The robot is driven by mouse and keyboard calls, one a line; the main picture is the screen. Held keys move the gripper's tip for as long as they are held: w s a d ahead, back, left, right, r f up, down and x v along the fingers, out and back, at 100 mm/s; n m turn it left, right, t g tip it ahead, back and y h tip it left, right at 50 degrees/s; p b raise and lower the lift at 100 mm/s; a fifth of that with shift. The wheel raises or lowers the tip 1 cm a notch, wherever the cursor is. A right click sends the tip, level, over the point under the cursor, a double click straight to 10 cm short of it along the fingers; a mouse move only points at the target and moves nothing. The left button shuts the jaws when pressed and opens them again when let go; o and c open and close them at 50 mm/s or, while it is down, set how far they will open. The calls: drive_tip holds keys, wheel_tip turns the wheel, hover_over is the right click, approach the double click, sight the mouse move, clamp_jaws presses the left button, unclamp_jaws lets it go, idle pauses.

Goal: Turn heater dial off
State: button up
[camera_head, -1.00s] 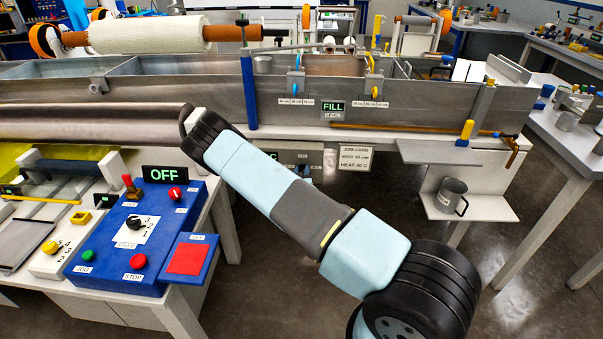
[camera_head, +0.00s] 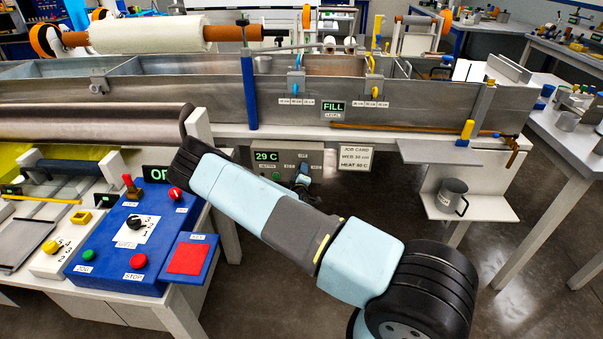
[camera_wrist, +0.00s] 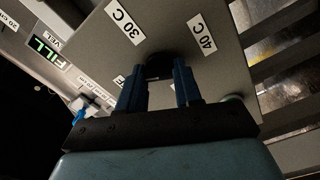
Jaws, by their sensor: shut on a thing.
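The grey heater panel (camera_head: 285,158) is on the front of the bath stand, with a green 29 C display (camera_head: 266,156) at its left. My gripper (camera_head: 302,178) shows small and dark in front of the panel's right part. In the wrist view, the two blue fingers of my gripper (camera_wrist: 158,78) are shut on the black heater dial (camera_wrist: 159,65), one on each side. Labels 30 C (camera_wrist: 125,22) and 40 C (camera_wrist: 201,34) show around the dial. The fingers and hand hide much of the dial, its pointer and any off mark.
A blue control box (camera_head: 130,235) with buttons and a red pad stands at the left, close to my arm. A job card (camera_head: 356,158) hangs right of the panel. A shelf with a grey mug (camera_head: 452,195) is further right. The FILL display (camera_head: 333,107) is above.

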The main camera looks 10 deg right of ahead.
drive_tip(key=n, duration=0.4)
drive_tip(key=shift+a+f+n, duration=0.2)
drive_tip(key=shift+a+n, duration=0.15)
drive_tip(key=shift+n, duration=0.05)
idle(0.4)
drive_tip(key=o, duration=0.7)
drive_tip(key=shift+f, duration=0.1)
drive_tip(key=o, duration=0.3)
drive_tip(key=shift+d, duration=0.15)
drive_tip(key=shift+o, duration=0.2)
drive_tip(key=shift+s, duration=0.1)
drive_tip(key=v, duration=1.3)
drive_tip(key=shift+s, duration=0.2)
